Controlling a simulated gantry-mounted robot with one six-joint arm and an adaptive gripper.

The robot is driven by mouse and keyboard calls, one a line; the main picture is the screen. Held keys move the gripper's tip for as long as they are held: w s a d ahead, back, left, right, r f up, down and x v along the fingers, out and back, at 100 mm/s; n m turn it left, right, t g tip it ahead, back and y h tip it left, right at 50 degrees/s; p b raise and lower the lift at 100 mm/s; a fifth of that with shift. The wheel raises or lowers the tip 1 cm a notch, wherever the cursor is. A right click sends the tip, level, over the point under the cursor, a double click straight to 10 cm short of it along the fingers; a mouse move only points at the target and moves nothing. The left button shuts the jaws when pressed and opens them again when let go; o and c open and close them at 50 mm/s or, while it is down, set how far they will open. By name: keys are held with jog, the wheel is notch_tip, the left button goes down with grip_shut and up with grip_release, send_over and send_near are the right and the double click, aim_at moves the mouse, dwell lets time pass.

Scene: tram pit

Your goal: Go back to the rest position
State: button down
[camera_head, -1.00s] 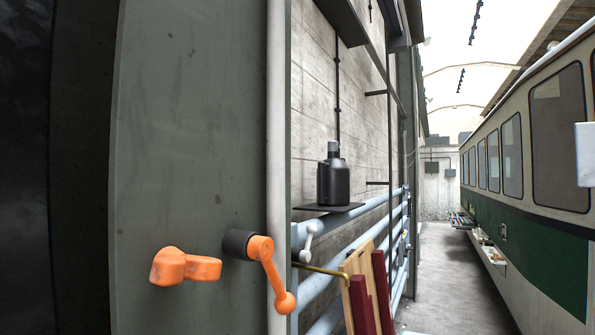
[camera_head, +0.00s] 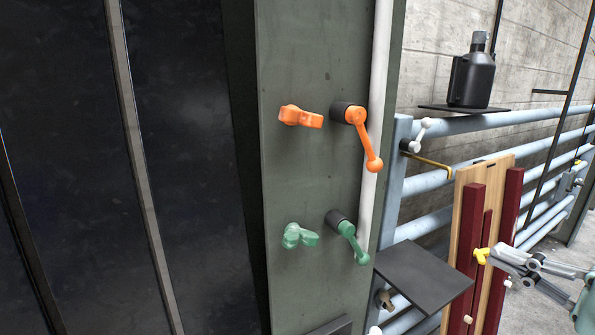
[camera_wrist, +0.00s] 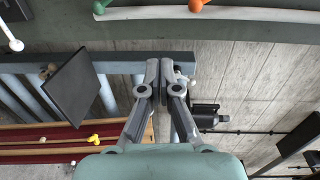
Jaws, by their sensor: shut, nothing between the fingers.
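My gripper (camera_head: 497,252) is at the right edge of the head view, in front of the wooden board with dark red strips. In the wrist view my gripper (camera_wrist: 160,68) points away from the camera with its two grey fingers together. It is shut and nothing shows between the fingers. In the head view a yellow knob (camera_head: 482,256) appears just left of the fingertips; I cannot tell how far apart they are in depth. The rest position itself is not marked in any view.
Orange handles (camera_head: 362,138) and green handles (camera_head: 347,242) stick out from the grey-green column (camera_head: 310,190). A black bottle (camera_head: 472,80) stands on a shelf beside blue-grey pipes (camera_head: 520,120). An empty dark shelf (camera_head: 425,272) juts out below. The wooden board (camera_head: 463,215) stands nearby.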

jog(key=w+a+f+n+g+h, duration=0.1)
jog(key=w+a+f+n+h, duration=0.15)
jog(key=a+f, duration=0.6)
jog(key=w+a+f+n+g+h, duration=0.1)
jog(key=w+a+f+n, duration=0.15)
jog(key=a+f, duration=0.6)
jog(key=s+a+f+n+h, duration=0.4)
jog(key=s+a+f+n, duration=0.3)
jog(key=s+a+f, duration=0.3)
jog(key=s+a, duration=0.1)
jog(key=s, duration=0.1)
jog(key=shift+s+f, duration=0.25)
jog(key=shift+s, duration=0.1)
jog(key=shift+d+h, duration=0.1)
jog(key=shift+h, duration=0.25)
